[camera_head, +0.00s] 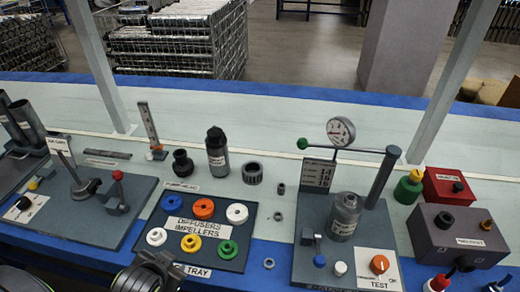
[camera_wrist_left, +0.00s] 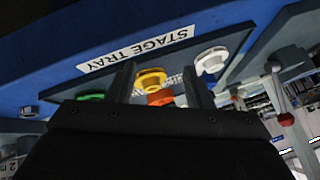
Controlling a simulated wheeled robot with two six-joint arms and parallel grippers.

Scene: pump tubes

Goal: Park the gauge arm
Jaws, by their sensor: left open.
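The bar reaches left over the stand, behind a grey cylinder (camera_head: 344,214). My left gripper (camera_head: 158,262) is at the front edge of the stage tray, far from the gauge arm. In the left wrist view its two fingers (camera_wrist_left: 159,82) are apart, with no object gripped. My right gripper is not in view.
The stage tray (camera_head: 258,222) holds several coloured rings. A grey board (camera_head: 122,228) with a red-knobbed lever stands left. A red box (camera_head: 443,187), a dark box (camera_head: 458,235) and a green-yellow bottle (camera_head: 408,188) stand right of the post. Small parts lie between tray and stand.

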